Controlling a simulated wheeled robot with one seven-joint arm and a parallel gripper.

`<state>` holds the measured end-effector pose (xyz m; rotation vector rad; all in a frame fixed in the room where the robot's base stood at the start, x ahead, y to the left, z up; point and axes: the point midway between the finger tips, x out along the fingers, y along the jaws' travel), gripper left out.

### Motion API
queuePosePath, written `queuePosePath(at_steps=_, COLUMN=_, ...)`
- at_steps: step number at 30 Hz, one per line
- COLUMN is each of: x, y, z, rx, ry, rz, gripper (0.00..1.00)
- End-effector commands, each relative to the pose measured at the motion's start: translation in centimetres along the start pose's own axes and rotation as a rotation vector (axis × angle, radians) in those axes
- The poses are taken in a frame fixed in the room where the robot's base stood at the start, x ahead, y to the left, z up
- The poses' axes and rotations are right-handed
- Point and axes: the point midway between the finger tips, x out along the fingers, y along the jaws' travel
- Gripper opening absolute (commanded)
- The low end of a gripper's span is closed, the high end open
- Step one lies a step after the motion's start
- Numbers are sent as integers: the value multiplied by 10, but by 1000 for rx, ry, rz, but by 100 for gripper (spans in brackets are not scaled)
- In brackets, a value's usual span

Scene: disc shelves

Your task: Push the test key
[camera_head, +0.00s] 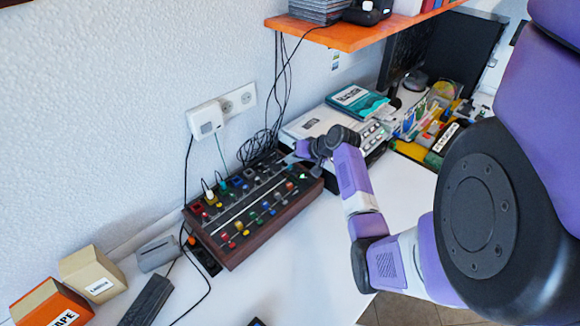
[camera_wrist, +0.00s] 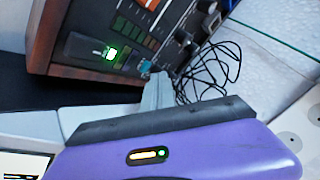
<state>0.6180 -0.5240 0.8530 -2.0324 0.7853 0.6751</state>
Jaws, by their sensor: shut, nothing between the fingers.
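A dark control panel (camera_head: 262,205) in a wooden case lies on the white table, covered in knobs, sliders and coloured keys. No label reading "test" is legible, so I cannot tell which key is the test key. A small green light (camera_wrist: 110,53) glows on a dark part of the panel in the wrist view. My gripper (camera_head: 290,158) is over the panel's far right end in the head view. Its grey fingers (camera_wrist: 158,90) are shut and empty, with tips close to a teal knob (camera_wrist: 146,67). I cannot tell whether they touch it.
A white device (camera_head: 318,122) with a teal box (camera_head: 357,101) on it stands behind the panel's right end. Black cables (camera_head: 262,143) hang beside it. An orange shelf (camera_head: 350,35) is above. Boxes (camera_head: 92,275) stand front left. The table right of the panel is mostly clear.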

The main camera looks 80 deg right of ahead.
Motion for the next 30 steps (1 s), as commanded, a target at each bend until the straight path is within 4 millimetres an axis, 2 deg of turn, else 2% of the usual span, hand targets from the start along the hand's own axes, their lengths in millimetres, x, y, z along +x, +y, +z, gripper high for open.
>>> queuePosePath(at_steps=30, x=7, y=5, z=5, rx=0, ry=0, rz=0, gripper=0)
